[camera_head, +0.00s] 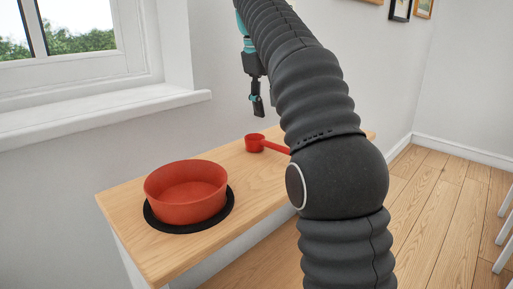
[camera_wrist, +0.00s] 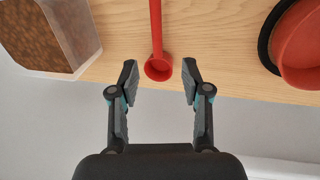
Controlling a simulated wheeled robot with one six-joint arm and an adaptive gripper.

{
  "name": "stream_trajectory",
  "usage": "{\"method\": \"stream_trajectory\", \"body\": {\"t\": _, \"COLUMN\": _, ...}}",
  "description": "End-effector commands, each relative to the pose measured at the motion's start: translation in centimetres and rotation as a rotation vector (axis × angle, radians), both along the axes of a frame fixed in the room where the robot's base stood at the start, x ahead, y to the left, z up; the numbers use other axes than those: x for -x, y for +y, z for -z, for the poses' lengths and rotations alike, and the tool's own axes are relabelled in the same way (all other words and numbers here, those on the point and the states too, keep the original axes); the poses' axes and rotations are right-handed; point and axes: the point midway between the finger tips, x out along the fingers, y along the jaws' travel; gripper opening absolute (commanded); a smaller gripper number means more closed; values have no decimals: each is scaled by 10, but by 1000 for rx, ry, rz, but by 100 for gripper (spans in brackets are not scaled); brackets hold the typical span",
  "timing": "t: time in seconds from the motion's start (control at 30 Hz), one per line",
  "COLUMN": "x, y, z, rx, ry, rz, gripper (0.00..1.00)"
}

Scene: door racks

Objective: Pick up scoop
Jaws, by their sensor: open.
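The red scoop (camera_head: 256,143) lies on a light wooden tabletop, its handle running right behind my arm in the head view. In the wrist view the scoop's round cup (camera_wrist: 158,68) shows between the fingertips and its straight handle runs to the top edge. My gripper (camera_wrist: 160,80) is open and empty, with one finger on each side of the cup in the picture. In the head view my gripper (camera_head: 257,105) appears above the table near the scoop, partly hidden by my arm. Whether a finger touches the scoop cannot be told.
A red bowl (camera_head: 187,190) stands on a black round mat (camera_head: 160,226) on the wooden table (camera_head: 120,205). A clear container of brown pieces (camera_wrist: 45,35) stands left in the wrist view. A wall and window sill (camera_head: 100,118) border the table.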

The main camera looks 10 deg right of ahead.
Motion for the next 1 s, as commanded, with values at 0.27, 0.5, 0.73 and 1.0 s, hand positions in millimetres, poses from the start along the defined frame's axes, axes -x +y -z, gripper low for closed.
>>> {"method": "stream_trajectory", "body": {"t": 0.27, "x": -3, "y": -7, "z": 42, "rx": -1, "ry": 3, "rz": 1, "gripper": 48}}
{"method": "stream_trajectory", "body": {"t": 0.5, "x": -7, "y": -11, "z": 70, "rx": -2, "ry": 0, "rz": 1, "gripper": 48}}
{"method": "stream_trajectory", "body": {"t": 0.73, "x": -9, "y": -16, "z": 84, "rx": -1, "ry": 0, "rz": 2, "gripper": 48}}
{"method": "stream_trajectory", "body": {"t": 1.0, "x": -14, "y": -25, "z": 118, "rx": -2, "ry": -1, "rz": 2, "gripper": 48}}
